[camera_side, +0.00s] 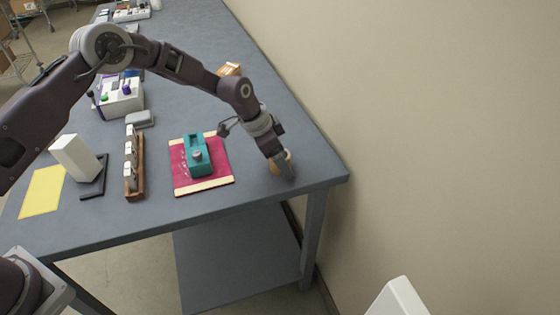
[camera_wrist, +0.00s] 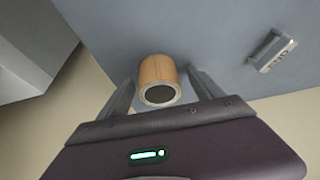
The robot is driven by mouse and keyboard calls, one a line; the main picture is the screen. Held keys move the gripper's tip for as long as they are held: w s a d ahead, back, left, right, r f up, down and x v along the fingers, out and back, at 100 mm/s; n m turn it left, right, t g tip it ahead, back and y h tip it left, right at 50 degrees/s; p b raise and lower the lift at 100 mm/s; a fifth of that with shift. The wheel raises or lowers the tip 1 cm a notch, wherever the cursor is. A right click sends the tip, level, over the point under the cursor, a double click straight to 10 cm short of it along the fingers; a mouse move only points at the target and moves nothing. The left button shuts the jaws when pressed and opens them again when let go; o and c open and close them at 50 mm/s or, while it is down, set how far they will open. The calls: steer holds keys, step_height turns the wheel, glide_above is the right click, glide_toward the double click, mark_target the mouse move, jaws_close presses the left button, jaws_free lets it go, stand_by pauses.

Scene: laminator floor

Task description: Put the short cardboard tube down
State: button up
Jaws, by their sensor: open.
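The short cardboard tube (camera_side: 279,161) is tan and stands at the right end of the grey table, close to the front corner. In the wrist view the tube (camera_wrist: 158,80) shows its round dark opening and lies between my two fingers. My gripper (camera_side: 287,172) is open around the tube, with a gap visible beside it in the wrist view (camera_wrist: 163,76). Part of the tube is hidden behind my fingers in the side view. Whether its base touches the table is hard to tell.
A teal fixture (camera_side: 198,157) sits on a red mat (camera_side: 217,178) left of my gripper. A wooden rack (camera_side: 134,187), a white block (camera_side: 75,157) and a yellow sheet (camera_side: 42,192) stand further left. The wall (camera_side: 420,120) is close on the right.

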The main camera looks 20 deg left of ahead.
steer(key=shift+c, duration=0.5)
steer(key=c, duration=1.5)
steer(key=shift+o, duration=0.2)
step_height(320, 180, up, 10)
steer(key=shift+r, duration=0.15)
